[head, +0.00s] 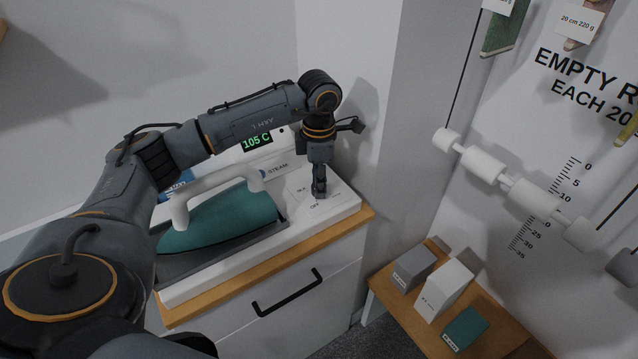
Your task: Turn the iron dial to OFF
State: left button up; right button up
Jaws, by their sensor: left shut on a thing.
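The teal iron (225,218) with its white handle lies on a white station (225,275) on top of a cabinet. A display (257,141) behind it reads 105 C in green. My left gripper (319,191) points down at the right end of the station and is shut on the iron dial, which its fingers hide. An OFF label (314,206) shows just in front of the fingers, and a STEAM label (278,169) lies behind and to the left. The dial's pointer cannot be made out. My right gripper is not in view.
The cabinet has a wooden top (365,216) and a black drawer handle (287,292). A wall corner stands close to the right of the gripper. A low wooden shelf (400,320) holds a grey box (414,266), a white box (444,290) and a teal box (465,329). White rollers (482,163) hang at right.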

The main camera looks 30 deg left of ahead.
pick_arm(q)
jog(key=n, duration=0.5)
jog(key=shift+b, duration=0.4)
dwell(0.3)
jog(key=o, duration=1.2)
jog(key=shift+c, duration=0.2)
notch_tip(320, 180, up, 12)
jog(key=shift+f, duration=0.1)
